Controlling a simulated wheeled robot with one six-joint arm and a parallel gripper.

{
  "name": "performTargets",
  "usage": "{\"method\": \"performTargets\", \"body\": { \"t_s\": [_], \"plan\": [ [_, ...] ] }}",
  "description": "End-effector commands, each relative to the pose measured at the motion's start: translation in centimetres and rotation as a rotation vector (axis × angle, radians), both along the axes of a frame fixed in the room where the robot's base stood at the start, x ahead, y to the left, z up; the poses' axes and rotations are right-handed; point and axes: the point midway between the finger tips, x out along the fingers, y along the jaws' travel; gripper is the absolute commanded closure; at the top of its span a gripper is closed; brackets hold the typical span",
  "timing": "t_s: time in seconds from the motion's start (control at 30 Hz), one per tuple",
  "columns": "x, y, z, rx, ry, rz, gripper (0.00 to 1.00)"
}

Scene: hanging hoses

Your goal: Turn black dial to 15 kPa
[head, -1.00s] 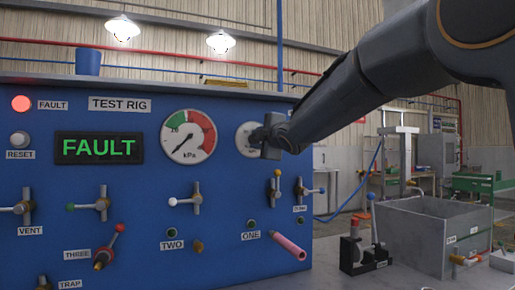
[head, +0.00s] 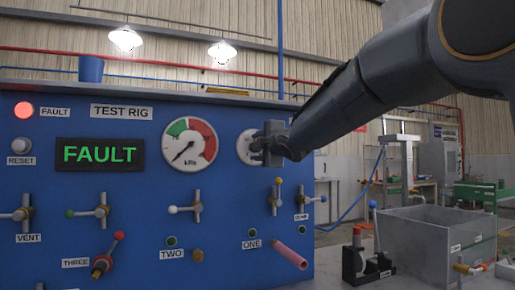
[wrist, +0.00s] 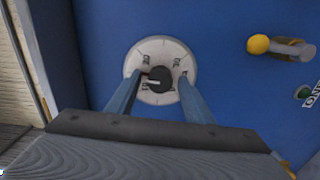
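The black dial (wrist: 159,79) sits in the middle of a round pale scale plate (wrist: 152,52) on the blue panel. In the wrist view my gripper (wrist: 156,80) reaches toward the plate with its two fingers apart, one on each side of the dial. I cannot tell whether the fingers touch the dial. In the head view my gripper (head: 271,144) covers the dial and most of its plate (head: 243,147). The kPa gauge (head: 189,146) left of it has a green and a red arc; its needle points to the lower left.
The panel (head: 110,185) shows a green FAULT display (head: 100,153) and a lit red lamp (head: 23,110). Several valve handles stick out below, one with a yellow knob (wrist: 258,44) right of the dial. A pink tube (head: 289,254) juts out low. A grey tank (head: 432,240) stands at right.

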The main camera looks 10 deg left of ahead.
Motion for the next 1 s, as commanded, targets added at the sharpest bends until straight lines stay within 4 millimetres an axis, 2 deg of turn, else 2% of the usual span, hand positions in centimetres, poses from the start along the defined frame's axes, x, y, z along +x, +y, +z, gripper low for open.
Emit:
{"method": "performTargets", "body": {
  "t_s": [0.27, 0.7, 1.0],
  "plan": [
    [-0.8, -0.5, 0.0, 0.000, 0.000, -0.001, 0.53],
    [-5.9, -3.6, 0.0, 0.000, -0.001, 0.000, 0.53],
    [-6.7, -4.0, 0.0, 0.000, 0.000, 0.001, 0.53]
  ]
}}
